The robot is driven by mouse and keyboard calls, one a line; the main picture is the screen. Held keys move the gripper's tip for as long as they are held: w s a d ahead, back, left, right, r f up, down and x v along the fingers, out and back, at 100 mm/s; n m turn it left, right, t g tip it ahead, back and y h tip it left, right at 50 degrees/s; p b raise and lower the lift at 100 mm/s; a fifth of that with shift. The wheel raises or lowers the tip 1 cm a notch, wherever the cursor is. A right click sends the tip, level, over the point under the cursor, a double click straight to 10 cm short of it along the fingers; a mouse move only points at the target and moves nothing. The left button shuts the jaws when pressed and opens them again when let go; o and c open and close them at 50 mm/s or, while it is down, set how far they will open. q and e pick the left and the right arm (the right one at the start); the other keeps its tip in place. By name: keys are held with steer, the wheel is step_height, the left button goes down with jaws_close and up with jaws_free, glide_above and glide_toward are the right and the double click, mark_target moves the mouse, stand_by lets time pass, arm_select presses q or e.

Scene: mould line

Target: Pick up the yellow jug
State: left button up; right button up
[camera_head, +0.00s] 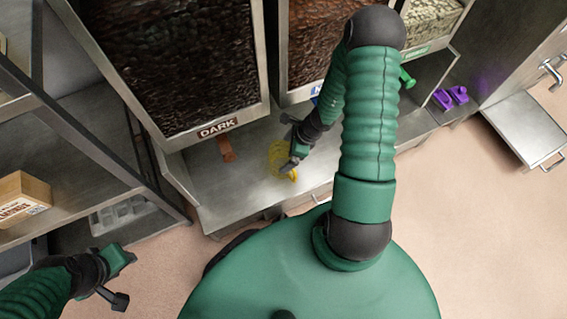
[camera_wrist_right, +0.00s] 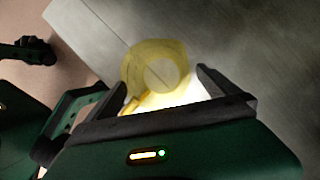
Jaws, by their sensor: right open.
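The yellow jug (camera_head: 279,158) is see-through and stands on the grey metal counter (camera_head: 238,190) below the bean bins. My right gripper (camera_head: 296,158) is at the jug's right side in the head view and covers part of it. In the right wrist view the jug (camera_wrist_right: 158,72) shows in front of and between the two fingers of my right gripper (camera_wrist_right: 165,85), with its handle toward the palm. The fingers are apart, and I cannot tell whether they touch it. My left gripper (camera_head: 122,280) is at the lower left, away from the jug; its jaw state is unclear.
A bin labelled DARK (camera_head: 180,65) and a bin of brown pieces (camera_head: 315,40) stand behind the counter. An orange-brown spout (camera_head: 227,149) hangs left of the jug. Purple pieces (camera_head: 450,97) lie at the right. A shelf with a wooden box (camera_head: 22,200) is at the left.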

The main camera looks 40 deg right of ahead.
steer(key=b+x, duration=0.1)
steer(key=x, duration=0.1)
steer(key=b+x, duration=0.2)
steer(key=shift+a+f, duration=0.3)
steer(key=shift+f, duration=0.05)
arm_select(q)
steer(key=x, duration=0.2)
steer(key=s+x, duration=0.1)
steer(key=shift+w+f, duration=0.1)
steer(key=shift+f, duration=0.4)
arm_select(e)
steer(key=shift+w+r, duration=0.1)
steer(key=shift+r, duration=0.05)
